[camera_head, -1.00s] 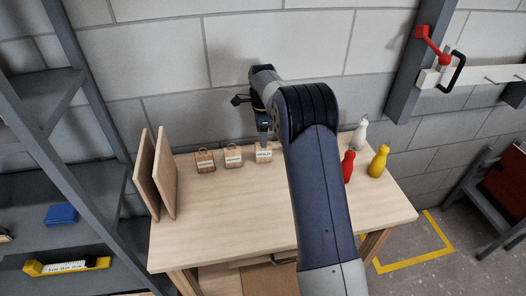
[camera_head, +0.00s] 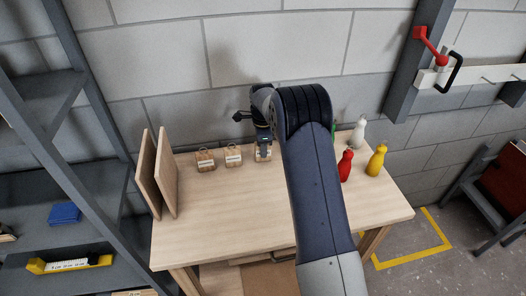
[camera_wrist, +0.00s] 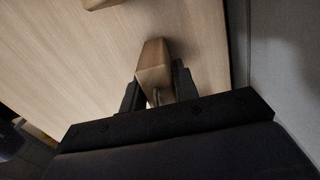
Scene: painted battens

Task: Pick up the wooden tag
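The wooden tag (camera_head: 262,156) is a small block with a pale label, the rightmost of three in a row on the wooden table (camera_head: 225,215). It stands near the back wall, its upper part covered by my gripper (camera_head: 264,146). In the wrist view, the tag (camera_wrist: 153,64) lies between the two dark fingers of my gripper (camera_wrist: 158,92), one on each side, with a metal ring at its near end. Whether both fingers press on it cannot be made out.
Two similar tags, a middle one (camera_head: 233,155) and a left one (camera_head: 205,160), stand to the left. Two upright boards (camera_head: 157,172) are at the table's left end. Red (camera_head: 345,167), yellow (camera_head: 376,160) and white (camera_head: 358,133) skittle-like pieces stand right. The table's front is clear.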

